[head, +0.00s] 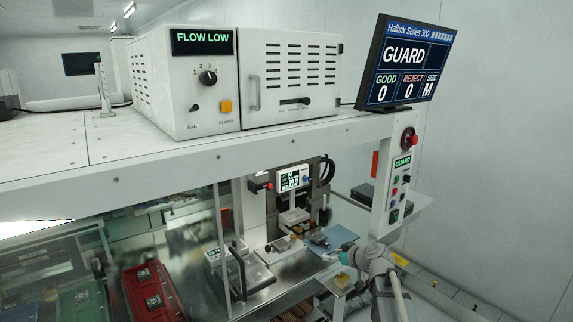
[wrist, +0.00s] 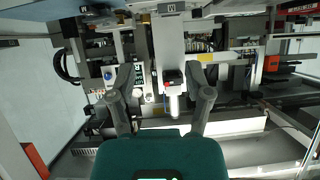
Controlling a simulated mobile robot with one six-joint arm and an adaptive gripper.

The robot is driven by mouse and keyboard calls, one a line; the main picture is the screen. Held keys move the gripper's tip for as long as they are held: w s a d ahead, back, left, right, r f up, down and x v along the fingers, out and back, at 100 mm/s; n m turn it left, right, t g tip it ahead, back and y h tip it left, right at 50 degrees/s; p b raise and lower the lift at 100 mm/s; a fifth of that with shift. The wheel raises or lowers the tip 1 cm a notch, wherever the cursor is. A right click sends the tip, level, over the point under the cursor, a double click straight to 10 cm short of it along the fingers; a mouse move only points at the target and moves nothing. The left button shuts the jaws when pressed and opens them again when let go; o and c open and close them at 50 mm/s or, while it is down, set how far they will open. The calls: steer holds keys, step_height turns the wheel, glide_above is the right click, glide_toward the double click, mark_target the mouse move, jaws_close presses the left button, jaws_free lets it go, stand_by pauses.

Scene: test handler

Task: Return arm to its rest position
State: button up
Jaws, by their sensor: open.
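My arm reaches in from the lower right of the head view, in front of the handler's work bay. In the wrist view my gripper (wrist: 161,80) has its two dark fingers spread apart with nothing between them. Behind the fingers stands a pale upright part with a small black and red piece (wrist: 173,78) on it. In the head view the gripper end is small and near the blue mat (head: 333,238), and its fingers are hard to make out.
A monitor (head: 404,62) reads GUARD. A white unit (head: 188,83) reading FLOW LOW stands on the top. A button panel (head: 399,185) with a red stop knob is on the right post. A clear guard with a dark handle (head: 236,270) stands left of the bay. A red bin (head: 151,292) is further left.

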steer(key=s+f+m+g+h+b, duration=0.3)
steer(key=s+f+g+h+b, duration=0.1)
steer(key=s+f, duration=0.7)
steer(key=s+d+f+m+g+h+b, duration=0.1)
steer(key=s+f+m+g+h+b, duration=0.3)
steer(key=s+f+b, duration=0.3)
steer(key=s+f+g, duration=0.1)
steer(key=s+f, duration=0.3)
steer(key=s, duration=0.4)
steer(key=shift+s+d+g+b, duration=0.3)
steer(key=shift+s+g+b, duration=0.05)
steer(key=shift+g+b, duration=0.05)
